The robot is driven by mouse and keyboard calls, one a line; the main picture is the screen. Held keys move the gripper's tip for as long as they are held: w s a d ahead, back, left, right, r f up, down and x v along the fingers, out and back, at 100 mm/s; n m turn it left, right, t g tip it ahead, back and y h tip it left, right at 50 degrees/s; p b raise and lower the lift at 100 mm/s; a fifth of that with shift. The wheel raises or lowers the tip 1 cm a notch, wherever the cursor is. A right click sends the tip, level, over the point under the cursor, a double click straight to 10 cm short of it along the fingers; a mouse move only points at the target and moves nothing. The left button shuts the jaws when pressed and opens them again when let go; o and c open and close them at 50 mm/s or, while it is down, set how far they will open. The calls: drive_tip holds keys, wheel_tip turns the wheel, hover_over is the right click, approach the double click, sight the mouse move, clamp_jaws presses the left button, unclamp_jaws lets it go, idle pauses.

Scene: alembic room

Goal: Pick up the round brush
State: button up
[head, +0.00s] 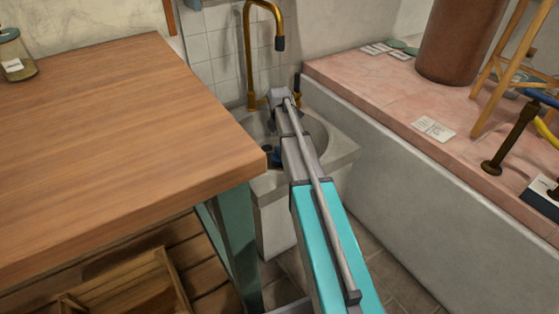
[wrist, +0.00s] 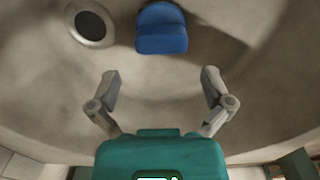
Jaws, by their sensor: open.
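A blue object (wrist: 161,28) with a rounded top and a crease across it lies in the sink basin in the wrist view. It may be the round brush, but I see no bristles and cannot be sure. A bit of blue also shows beside my arm in the head view (head: 274,157). My gripper (wrist: 160,75) is open and empty, its fingers spread on either side. The blue object is beyond the fingertips and apart from them. In the head view my arm reaches over the sink and hides the gripper.
The stone sink (head: 340,146) has a curved wall and a dark drain (wrist: 95,22) left of the blue object. A brass tap (head: 249,60) rises behind it. A wooden table (head: 110,130) stands close on the left, a pink-topped ledge (head: 390,105) on the right.

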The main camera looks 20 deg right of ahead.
idle(0.4)
drive_tip(key=shift+d+f+b, duration=0.1)
drive_tip(key=shift+f+b, duration=2.5)
drive_tip(key=shift+c, duration=0.3)
drive_tip(key=c, duration=0.9)
drive_tip(key=shift+c, duration=0.2)
drive_tip(key=shift+r, duration=0.2)
wheel_tip(320, 180, up, 10)
drive_tip(key=p, duration=1)
drive_tip(key=shift+f, duration=0.15)
